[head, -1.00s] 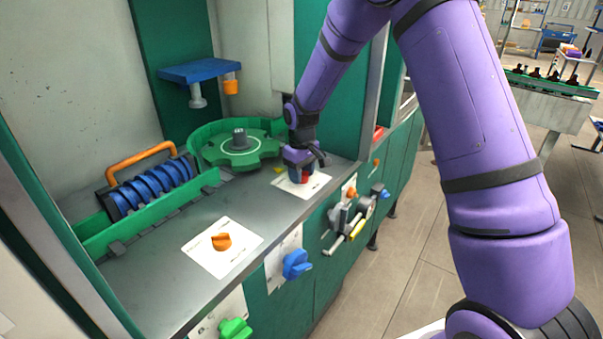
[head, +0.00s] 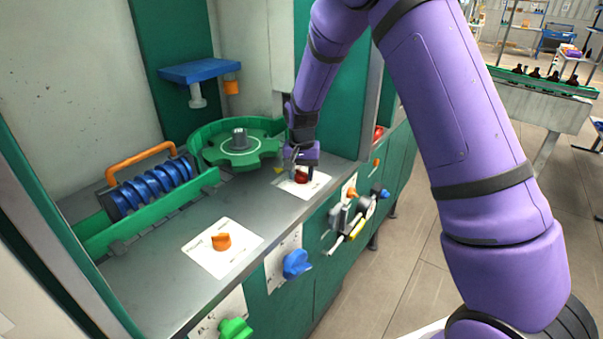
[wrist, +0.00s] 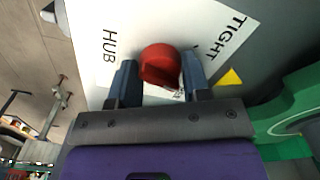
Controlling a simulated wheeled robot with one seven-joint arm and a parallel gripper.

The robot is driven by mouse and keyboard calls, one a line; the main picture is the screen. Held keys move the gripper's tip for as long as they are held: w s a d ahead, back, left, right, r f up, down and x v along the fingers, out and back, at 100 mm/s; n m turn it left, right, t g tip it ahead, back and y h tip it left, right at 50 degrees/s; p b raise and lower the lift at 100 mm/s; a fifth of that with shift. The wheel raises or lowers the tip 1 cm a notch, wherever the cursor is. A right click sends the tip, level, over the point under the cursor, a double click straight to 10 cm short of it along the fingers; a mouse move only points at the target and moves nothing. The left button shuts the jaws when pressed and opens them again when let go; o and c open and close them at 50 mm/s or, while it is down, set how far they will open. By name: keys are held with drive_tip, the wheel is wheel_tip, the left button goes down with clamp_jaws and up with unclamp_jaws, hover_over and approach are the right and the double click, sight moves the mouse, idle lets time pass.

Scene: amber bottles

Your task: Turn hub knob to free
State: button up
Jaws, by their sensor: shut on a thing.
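The red hub knob (wrist: 160,64) sits on a white label plate (wrist: 112,18) printed "HUB" and "TIGHT"; any "FREE" mark is hidden or not readable. My gripper (wrist: 155,82) is over the plate, with one blue-grey finger on each side of the knob, shut on it. In the head view the knob (head: 301,177) shows just below my gripper (head: 300,168), on the front right of the grey worktop. A yellow triangle (wrist: 230,78) lies beside the plate.
A green star wheel (head: 240,150) stands behind the knob. A blue screw (head: 150,190) with an orange handle lies to the left. An orange knob (head: 221,241) is nearer on the worktop. Blue and green knobs (head: 297,264) stick out of the front panel.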

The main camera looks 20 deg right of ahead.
sight(301, 172)
drive_tip(key=m, duration=0.5)
drive_tip(key=shift+m, duration=0.3)
idle(0.4)
drive_tip(key=o, duration=0.9)
drive_tip(key=shift+r, duration=0.1)
wheel_tip(301, 172, up, 11)
drive_tip(key=shift+f, duration=0.2)
